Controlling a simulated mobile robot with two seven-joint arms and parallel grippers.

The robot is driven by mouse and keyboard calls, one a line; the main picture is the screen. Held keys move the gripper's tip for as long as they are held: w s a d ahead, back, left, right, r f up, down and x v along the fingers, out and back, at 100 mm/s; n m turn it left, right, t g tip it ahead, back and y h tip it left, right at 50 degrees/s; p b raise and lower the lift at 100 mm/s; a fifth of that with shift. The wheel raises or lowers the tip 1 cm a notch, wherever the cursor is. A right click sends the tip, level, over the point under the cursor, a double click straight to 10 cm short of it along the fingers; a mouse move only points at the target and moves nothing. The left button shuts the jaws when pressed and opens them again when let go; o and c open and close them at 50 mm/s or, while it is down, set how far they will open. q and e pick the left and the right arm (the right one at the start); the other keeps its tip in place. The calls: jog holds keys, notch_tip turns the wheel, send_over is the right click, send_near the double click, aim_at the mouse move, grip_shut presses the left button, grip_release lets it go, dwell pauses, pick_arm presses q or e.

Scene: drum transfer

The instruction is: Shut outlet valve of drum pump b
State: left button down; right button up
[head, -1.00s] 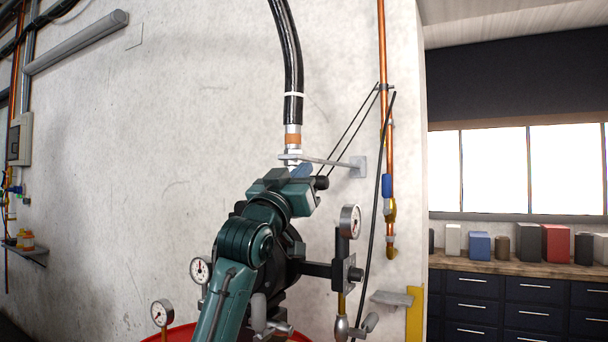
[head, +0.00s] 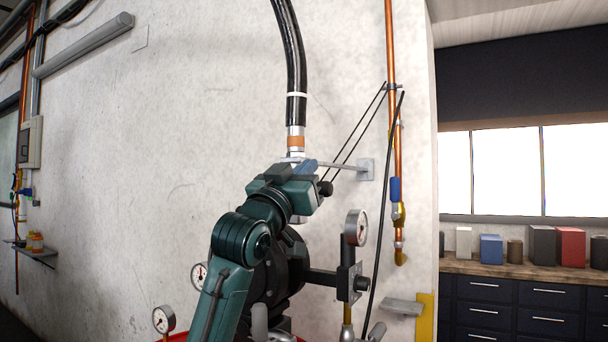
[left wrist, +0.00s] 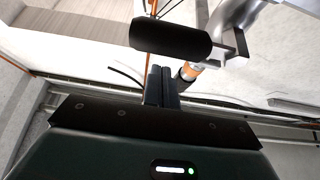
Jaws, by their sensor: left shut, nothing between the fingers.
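My left gripper (head: 306,168) is raised in front of the pump fittings, just below the black hose (head: 296,60) and its orange-banded end (head: 295,141). In the left wrist view the closed fingers (left wrist: 161,84) are together with nothing between them. A black cylindrical grip (left wrist: 171,36) on a bent metal lever lies just beyond the fingertips; I cannot tell whether they touch. A dark round knob, apparently this grip, shows beside the gripper in the head view (head: 326,188). The valve body is hidden behind my arm. My right gripper is out of view.
A pressure gauge (head: 356,227) and a black bracket (head: 350,283) stand right of my arm. Another gauge (head: 163,319) is lower left. Copper pipe (head: 391,60) and thin black lines run along the wall. A workbench (head: 520,268) is at right.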

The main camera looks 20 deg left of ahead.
pick_arm(q)
jog(key=s+d+r+b+v, duration=0.15)
jog(key=b+v, duration=0.25)
jog(key=v, duration=0.6)
jog(key=w+d+f+g, duration=0.15)
jog(key=w+f, duration=0.25)
jog(key=f, duration=0.7)
jog(key=w+f+g, duration=0.2)
jog(key=w+f, duration=0.2)
jog(key=f, duration=0.7)
jog(key=s+d+f+m+g, duration=0.1)
jog(key=d+f+g, duration=0.1)
jog(key=f, duration=0.7)
jog(key=s+d+f+g, duration=0.1)
jog(key=f, duration=0.9)
jog(key=s+d+f+g, duration=0.15)
jog(key=s+f, duration=0.25)
jog(key=f, duration=0.4)
jog(key=s+d+f+g, duration=0.1)
jog(key=s+f+g, duration=0.1)
jog(key=s+f, duration=0.5)
jog(key=s+d+f+g, duration=0.1)
jog(key=s+f, duration=0.6)
jog(key=s+d+f+g, duration=0.2)
jog(key=s+f, duration=0.5)
jog(key=f, duration=0.1)
jog(key=shift+d+h, duration=0.3)
jog(key=c, duration=2.2)
grip_release()
jog(key=shift+s, duration=0.1)
